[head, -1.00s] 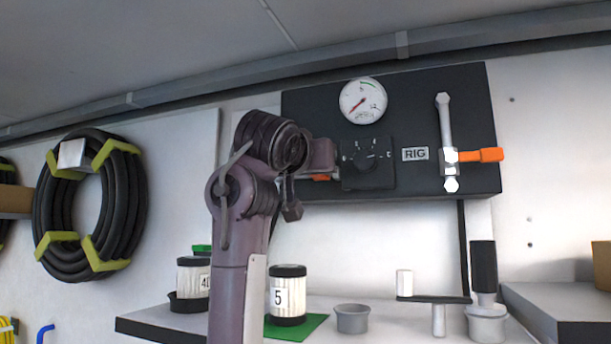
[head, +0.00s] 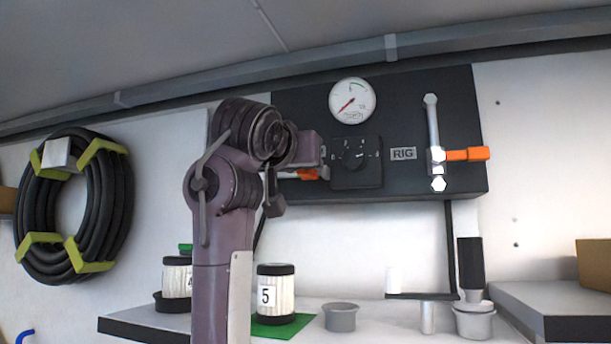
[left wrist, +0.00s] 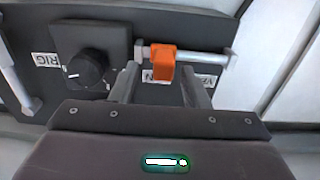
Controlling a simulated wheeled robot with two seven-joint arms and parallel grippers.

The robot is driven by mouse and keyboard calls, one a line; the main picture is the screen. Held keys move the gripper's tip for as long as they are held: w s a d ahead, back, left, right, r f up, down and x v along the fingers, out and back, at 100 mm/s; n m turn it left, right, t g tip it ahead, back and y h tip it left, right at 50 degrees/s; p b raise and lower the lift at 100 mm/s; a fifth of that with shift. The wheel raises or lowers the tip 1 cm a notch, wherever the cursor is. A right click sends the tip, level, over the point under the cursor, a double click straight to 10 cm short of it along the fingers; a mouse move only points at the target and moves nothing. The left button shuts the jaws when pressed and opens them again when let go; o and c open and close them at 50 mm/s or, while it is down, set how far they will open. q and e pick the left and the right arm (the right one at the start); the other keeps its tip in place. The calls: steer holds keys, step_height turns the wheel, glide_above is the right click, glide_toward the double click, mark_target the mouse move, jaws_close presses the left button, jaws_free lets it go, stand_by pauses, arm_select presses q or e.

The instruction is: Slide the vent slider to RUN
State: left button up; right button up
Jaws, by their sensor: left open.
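The vent slider is an orange block (left wrist: 163,62) on a pale metal rail (left wrist: 205,57); in the left wrist view it sits toward the rail's left end. In the head view a bit of orange (head: 308,174) shows beside my left arm; the rest is hidden. My left gripper (left wrist: 161,84) is open, its two fingers on either side of the slider with gaps visible. I cannot tell how deep they reach. A label partly covered by the slider shows an N (left wrist: 148,77). Another label (left wrist: 208,80), partly behind the right finger, begins with V. My right gripper is out of view.
A black dial (head: 355,156), a gauge (head: 352,100) and a lever with an orange handle (head: 465,154) share the dark panel (head: 285,110). Below, a shelf holds canister 5 (head: 276,290) and a grey cup (head: 340,317). A hose coil (head: 110,200) hangs left.

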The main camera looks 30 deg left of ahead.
arm_select(q)
steer(key=b+v, duration=0.2)
steer(key=v, duration=0.3)
steer(key=shift+d, duration=0.2)
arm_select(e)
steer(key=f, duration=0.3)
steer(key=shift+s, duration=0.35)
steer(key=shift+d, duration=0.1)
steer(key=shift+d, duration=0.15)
